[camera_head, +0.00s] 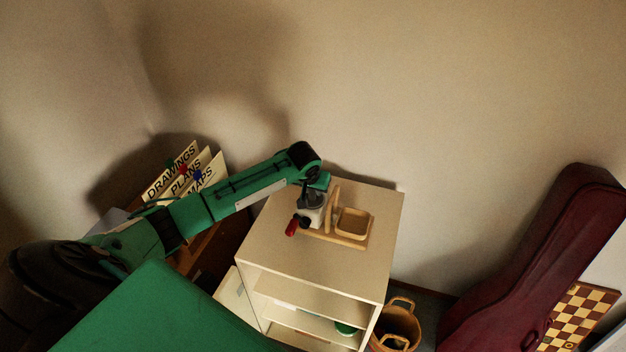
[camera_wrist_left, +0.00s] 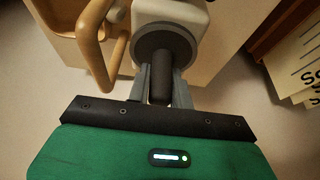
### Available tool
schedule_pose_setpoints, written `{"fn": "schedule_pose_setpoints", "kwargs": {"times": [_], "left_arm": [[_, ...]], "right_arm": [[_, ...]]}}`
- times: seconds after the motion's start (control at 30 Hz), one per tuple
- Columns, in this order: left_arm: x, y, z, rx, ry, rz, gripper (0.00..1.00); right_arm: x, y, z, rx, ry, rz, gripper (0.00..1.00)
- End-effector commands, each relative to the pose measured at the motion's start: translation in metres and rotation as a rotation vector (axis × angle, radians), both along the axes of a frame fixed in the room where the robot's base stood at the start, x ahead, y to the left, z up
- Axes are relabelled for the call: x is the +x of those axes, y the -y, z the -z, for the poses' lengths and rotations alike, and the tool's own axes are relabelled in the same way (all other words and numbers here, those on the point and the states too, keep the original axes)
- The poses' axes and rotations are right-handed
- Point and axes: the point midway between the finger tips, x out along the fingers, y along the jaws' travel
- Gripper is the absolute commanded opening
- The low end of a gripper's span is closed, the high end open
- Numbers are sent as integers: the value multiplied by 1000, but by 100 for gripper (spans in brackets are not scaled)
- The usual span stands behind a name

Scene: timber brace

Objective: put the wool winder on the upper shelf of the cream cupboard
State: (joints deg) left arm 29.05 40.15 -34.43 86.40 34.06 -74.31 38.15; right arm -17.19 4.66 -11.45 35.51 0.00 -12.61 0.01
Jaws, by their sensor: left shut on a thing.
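The wool winder (camera_head: 306,217) has a pale body, a dark round top and a red handle (camera_head: 292,227). It is at the top of the cream cupboard (camera_head: 285,245); I cannot tell whether it touches. My left gripper (camera_head: 315,197) points down over it. In the left wrist view, the gripper (camera_wrist_left: 160,88) is shut on the winder's dark spindle, below its grey disc (camera_wrist_left: 165,45) and pale body (camera_wrist_left: 172,10). The cupboard's front is open, with the upper shelf (camera_head: 312,303) showing below the top. My right gripper is out of view.
A wooden frame with a square tray (camera_head: 353,223) stands close beside the winder on the cupboard top. A green bowl (camera_head: 345,329) is lower inside the cupboard. A basket (camera_head: 398,326), an instrument case (camera_head: 535,265) and a chessboard (camera_head: 580,312) are right. Labelled files (camera_head: 183,178) stand left.

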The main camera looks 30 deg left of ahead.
Motion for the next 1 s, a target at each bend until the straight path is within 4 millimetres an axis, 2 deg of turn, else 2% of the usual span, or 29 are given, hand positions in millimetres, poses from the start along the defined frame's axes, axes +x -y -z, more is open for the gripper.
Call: {"fn": "schedule_pose_setpoints", "kwargs": {"times": [0.2,0.57,0.6,0.7,1.0], "left_arm": [[1,0,19,-1,3,0,0],[1,0,22,-1,4,0,0],[0,0,26,1,-1,1,23],[0,0,25,0,-1,1,43],[0,0,24,0,0,0,43]], "right_arm": [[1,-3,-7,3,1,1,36],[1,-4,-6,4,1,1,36],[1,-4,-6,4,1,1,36],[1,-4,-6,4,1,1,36],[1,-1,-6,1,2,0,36]]}}
